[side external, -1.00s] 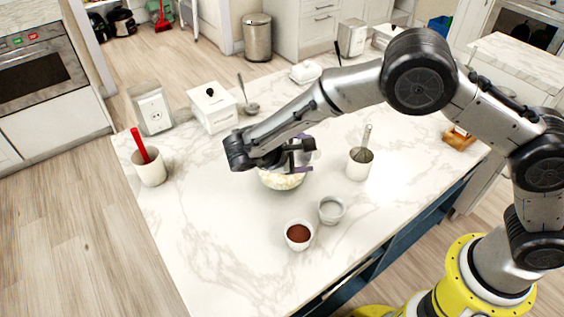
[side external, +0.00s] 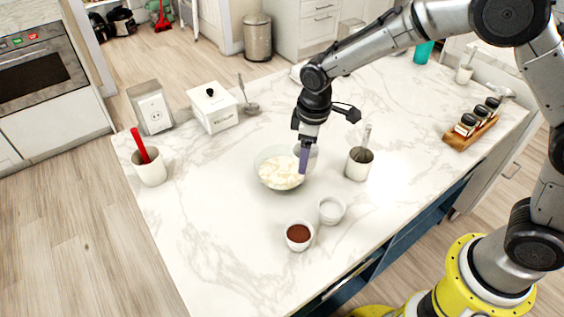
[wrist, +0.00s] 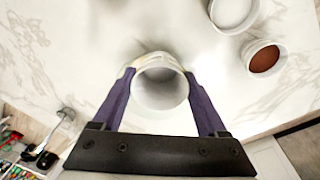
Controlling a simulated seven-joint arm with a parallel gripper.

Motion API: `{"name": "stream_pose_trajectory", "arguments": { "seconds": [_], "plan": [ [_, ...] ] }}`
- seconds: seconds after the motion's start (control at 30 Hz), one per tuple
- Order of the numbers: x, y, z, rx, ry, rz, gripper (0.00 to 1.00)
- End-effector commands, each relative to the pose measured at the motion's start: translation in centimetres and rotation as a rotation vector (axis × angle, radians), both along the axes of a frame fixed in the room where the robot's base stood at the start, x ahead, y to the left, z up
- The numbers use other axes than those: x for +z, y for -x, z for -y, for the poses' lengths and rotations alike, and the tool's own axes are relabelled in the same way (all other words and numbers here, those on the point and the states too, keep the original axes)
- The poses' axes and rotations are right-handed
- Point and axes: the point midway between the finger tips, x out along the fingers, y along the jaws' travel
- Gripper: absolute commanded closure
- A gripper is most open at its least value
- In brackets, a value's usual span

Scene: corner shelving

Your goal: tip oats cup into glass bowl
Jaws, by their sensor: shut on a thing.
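My gripper (side external: 305,160) points down at the right rim of the glass bowl (side external: 262,178), its purple fingers shut. In the wrist view my gripper (wrist: 160,88) has one finger on each side of a pale cup (wrist: 160,92). The cup looks roughly upright with its mouth facing the camera, and its inside looks pale and empty. In the side view the cup (side external: 313,150) is mostly hidden behind a finger. The bowl holds a heap of cream-coloured flakes (side external: 281,171). I cannot tell whether the cup touches the bowl's rim.
A cup of brown powder (side external: 298,235) and a small pale cup (side external: 332,210) stand in front of the bowl. A white canister with a whisk (side external: 359,164) is close on the right. A crock with a red utensil (side external: 149,167) stands at left. The counter's front left is clear.

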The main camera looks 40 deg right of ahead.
Motion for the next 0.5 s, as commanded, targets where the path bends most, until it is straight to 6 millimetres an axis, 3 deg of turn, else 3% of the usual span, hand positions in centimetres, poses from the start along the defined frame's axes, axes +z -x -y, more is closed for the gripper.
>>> {"name": "stream_pose_trajectory", "arguments": {
  "seconds": [0.5],
  "plan": [
    [0.93,-0.06,-0.03,0.0,-0.001,0.002,0.85]
  ]
}}
